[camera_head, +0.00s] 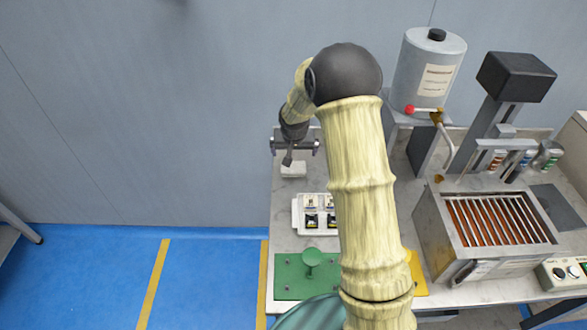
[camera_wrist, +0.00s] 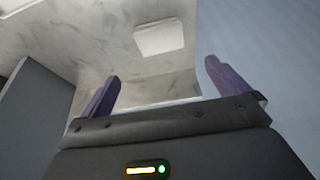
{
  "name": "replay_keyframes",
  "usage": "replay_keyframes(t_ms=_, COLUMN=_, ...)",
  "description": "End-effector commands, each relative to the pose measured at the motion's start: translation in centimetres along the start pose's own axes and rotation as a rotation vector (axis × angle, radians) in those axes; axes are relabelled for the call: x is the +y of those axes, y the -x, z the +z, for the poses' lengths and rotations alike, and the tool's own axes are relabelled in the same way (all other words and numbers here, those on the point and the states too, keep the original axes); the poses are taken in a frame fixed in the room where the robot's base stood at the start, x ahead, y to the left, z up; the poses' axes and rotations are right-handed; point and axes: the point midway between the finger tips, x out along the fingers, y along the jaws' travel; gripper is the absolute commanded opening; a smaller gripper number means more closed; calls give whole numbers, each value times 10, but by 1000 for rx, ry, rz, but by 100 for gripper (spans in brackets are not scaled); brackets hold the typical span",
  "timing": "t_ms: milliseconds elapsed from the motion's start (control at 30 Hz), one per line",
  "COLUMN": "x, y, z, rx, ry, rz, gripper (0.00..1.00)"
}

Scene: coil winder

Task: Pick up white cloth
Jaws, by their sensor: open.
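The white cloth (camera_head: 293,170) is a small folded pad lying flat on the table near its back left corner in the head view. In the wrist view the cloth (camera_wrist: 159,38) shows as a white rounded square on the marbled grey top, beyond the fingertips. My gripper (camera_head: 294,150) is above and just behind the cloth in the head view. In the wrist view my gripper (camera_wrist: 160,78) is open, its two purple fingers apart with nothing between them. The cloth is apart from both fingers.
The grey table (camera_head: 284,219) holds a white tray (camera_head: 297,216) with small parts, a green plate (camera_head: 291,279) with a knob, and a metal machine (camera_head: 444,256) with coils. A grey tank (camera_head: 427,70) stands at the back. Blue floor lies left of the table.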

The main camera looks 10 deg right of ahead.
Motion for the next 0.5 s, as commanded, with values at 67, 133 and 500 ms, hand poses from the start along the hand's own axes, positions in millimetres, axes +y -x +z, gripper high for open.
replay_keyframes(t_ms=67, x=0, y=-14, z=1, rx=-3, ry=1, rz=0, gripper=100)
replay_keyframes(t_ms=133, x=0, y=-26, z=1, rx=-3, ry=1, rz=1, gripper=100)
replay_keyframes(t_ms=500, x=0, y=-57, z=0, rx=0, ry=0, rz=0, gripper=100)
